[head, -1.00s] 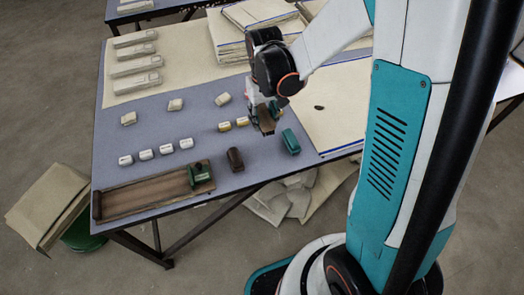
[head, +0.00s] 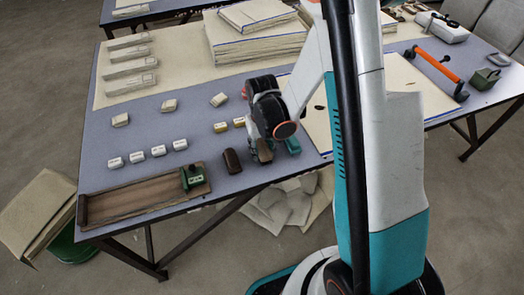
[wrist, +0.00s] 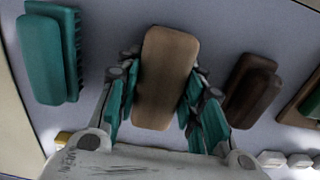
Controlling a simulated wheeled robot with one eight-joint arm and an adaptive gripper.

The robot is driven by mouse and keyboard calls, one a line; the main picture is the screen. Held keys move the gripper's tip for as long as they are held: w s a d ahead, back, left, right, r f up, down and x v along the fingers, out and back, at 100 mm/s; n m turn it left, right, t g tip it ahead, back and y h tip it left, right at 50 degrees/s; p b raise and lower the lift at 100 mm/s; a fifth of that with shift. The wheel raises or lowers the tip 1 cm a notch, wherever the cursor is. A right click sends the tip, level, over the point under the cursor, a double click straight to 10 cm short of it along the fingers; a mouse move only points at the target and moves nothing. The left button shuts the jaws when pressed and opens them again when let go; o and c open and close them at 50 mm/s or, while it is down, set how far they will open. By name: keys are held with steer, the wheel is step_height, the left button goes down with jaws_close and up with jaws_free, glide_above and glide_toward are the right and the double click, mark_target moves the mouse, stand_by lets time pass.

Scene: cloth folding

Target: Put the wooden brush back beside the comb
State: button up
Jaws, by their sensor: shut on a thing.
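The wooden brush (wrist: 167,78), a rounded light-brown block, is between the teal fingers of my gripper (wrist: 164,100) in the wrist view. The gripper is shut on its sides. In the head view the gripper (head: 264,152) is low near the table's front edge, mostly hiding the brush. I cannot tell whether the brush touches the table. A teal block with a ridged edge (wrist: 48,58) lies to the left in the wrist view, also in the head view (head: 292,145). A dark brown block (wrist: 252,90) lies to the right, also in the head view (head: 231,161). Neither is clearly a comb.
Stacked cloths (head: 255,38) are at the back. Gaps separate the brush from its neighbours.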

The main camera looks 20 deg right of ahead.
steer(key=shift+f, duration=0.2)
steer(key=o, duration=1)
step_height(320, 180, up, 12)
steer(key=p, duration=0.5)
step_height(320, 180, up, 12)
steer(key=r+t, duration=0.1)
steer(key=t, duration=0.2)
glide_above(262, 146)
steer(key=s, duration=0.5)
steer(key=s+r+t, duration=0.4)
steer(key=s+r, duration=0.3)
steer(key=s, duration=0.2)
steer(key=shift+s, duration=0.35)
